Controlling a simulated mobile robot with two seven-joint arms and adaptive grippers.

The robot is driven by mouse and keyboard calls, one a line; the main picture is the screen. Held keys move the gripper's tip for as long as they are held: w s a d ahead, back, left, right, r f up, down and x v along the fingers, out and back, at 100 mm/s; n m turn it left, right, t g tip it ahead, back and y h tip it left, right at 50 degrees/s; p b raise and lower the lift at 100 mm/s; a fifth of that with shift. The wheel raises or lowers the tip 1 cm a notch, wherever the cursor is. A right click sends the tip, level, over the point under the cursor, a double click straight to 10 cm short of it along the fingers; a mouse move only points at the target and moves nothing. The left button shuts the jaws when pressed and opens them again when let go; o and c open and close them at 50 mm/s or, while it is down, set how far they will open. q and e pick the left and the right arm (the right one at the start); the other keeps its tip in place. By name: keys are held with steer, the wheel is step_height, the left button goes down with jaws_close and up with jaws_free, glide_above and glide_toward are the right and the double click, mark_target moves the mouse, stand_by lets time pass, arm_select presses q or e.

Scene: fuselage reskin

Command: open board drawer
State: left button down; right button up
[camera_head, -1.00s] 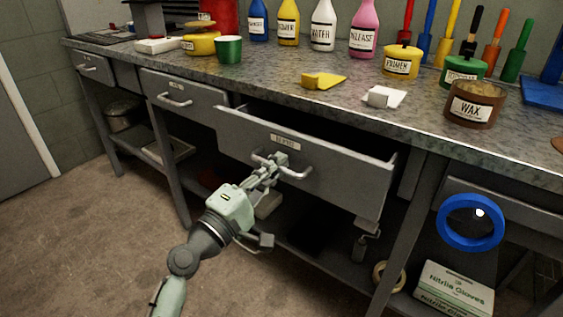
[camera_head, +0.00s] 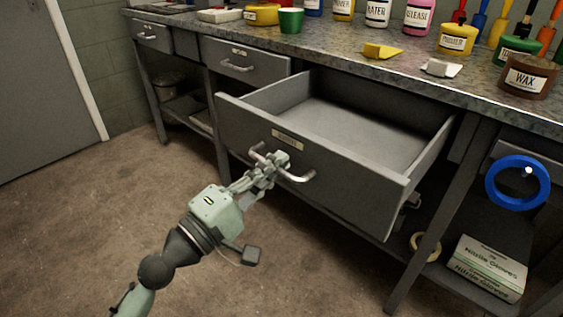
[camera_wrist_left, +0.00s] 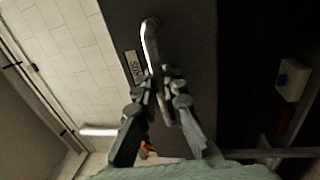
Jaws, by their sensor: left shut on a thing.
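The board drawer (camera_head: 330,187) is a grey drawer with a small label on its front. It stands far out from the bench, and its inside shows, bare in the part that I see. My left gripper (camera_head: 275,165) is shut on the drawer's metal bar handle (camera_head: 298,177), near the middle of the bar. In the left wrist view, the fingers (camera_wrist_left: 168,92) close around the handle (camera_wrist_left: 150,45), with the label beside it. My right gripper is not in view.
The workbench top (camera_head: 330,50) carries bottles, tins, a yellow wedge (camera_head: 382,51) and a wax pot (camera_head: 527,76). A shut drawer (camera_head: 245,62) is to the left. A blue ring (camera_head: 489,182) and a glove box (camera_head: 488,268) are at right. The floor in front is clear.

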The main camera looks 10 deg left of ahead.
arm_select(q)
steer(key=shift+a, duration=0.1)
steer(key=c, duration=1.9)
jaws_free()
steer(key=v, duration=1.2)
steer(key=shift+s, duration=0.1)
